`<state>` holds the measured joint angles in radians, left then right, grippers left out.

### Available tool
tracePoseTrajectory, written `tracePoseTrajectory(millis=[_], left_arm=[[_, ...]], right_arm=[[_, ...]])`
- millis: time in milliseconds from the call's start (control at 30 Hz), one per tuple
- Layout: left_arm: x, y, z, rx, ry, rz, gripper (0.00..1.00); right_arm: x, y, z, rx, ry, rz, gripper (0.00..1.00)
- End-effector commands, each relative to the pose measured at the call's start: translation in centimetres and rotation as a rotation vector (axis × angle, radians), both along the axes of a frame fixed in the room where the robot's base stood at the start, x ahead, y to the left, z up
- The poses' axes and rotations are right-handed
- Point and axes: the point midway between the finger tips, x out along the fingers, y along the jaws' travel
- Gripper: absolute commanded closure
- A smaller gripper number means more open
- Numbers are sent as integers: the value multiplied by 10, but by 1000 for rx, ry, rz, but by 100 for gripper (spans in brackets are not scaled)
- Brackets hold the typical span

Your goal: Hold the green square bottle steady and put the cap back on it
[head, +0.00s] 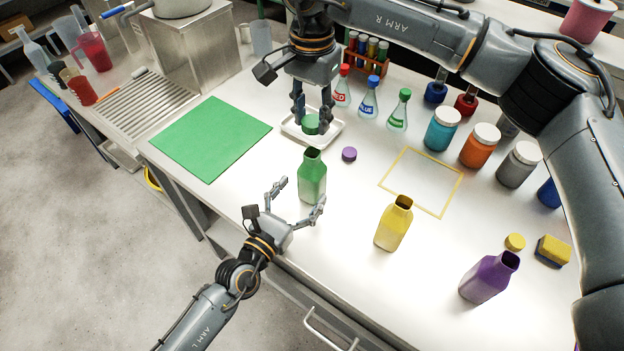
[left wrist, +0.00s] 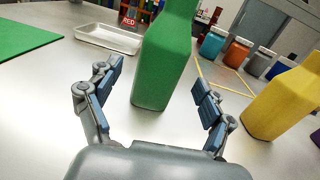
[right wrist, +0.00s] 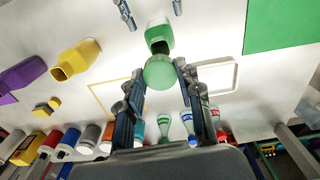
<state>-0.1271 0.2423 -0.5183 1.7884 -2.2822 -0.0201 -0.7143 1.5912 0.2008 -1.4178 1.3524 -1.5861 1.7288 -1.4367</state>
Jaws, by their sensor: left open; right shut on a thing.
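The green square bottle (head: 312,182) stands upright and uncapped on the white table; it also shows in the left wrist view (left wrist: 164,62) and the right wrist view (right wrist: 159,32). My left gripper (head: 300,200) is open, its fingers apart with the bottle just beyond and between their tips, not closed on it. My right gripper (head: 312,122) is shut on the green cap (head: 311,127), which it holds above and behind the bottle, over the white tray. The cap shows as a green disc between the fingers in the right wrist view (right wrist: 159,72).
The white tray (head: 336,133) and a purple cap (head: 349,154) lie behind the bottle. A yellow bottle (head: 394,226) and a purple bottle (head: 487,279) stand uncapped to the right. A green mat (head: 212,138) lies left. Flasks and jars stand at the back.

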Motion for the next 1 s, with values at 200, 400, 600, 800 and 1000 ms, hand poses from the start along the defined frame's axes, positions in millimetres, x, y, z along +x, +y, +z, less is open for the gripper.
tracePoseTrajectory(millis=[200,400,600,800,1000], left_arm=[[29,-17,0,0,-1,0,19],[39,-24,0,1,1,-1,19],[40,-24,0,1,0,-1,19],[40,-24,0,1,1,-1,39],[40,-24,0,1,0,-1,80]], right_arm=[[0,0,0,0,0,0,74],[0,0,0,0,0,0,74],[0,0,0,0,0,0,74],[0,0,0,0,0,0,74],[0,0,0,0,0,0,74]])
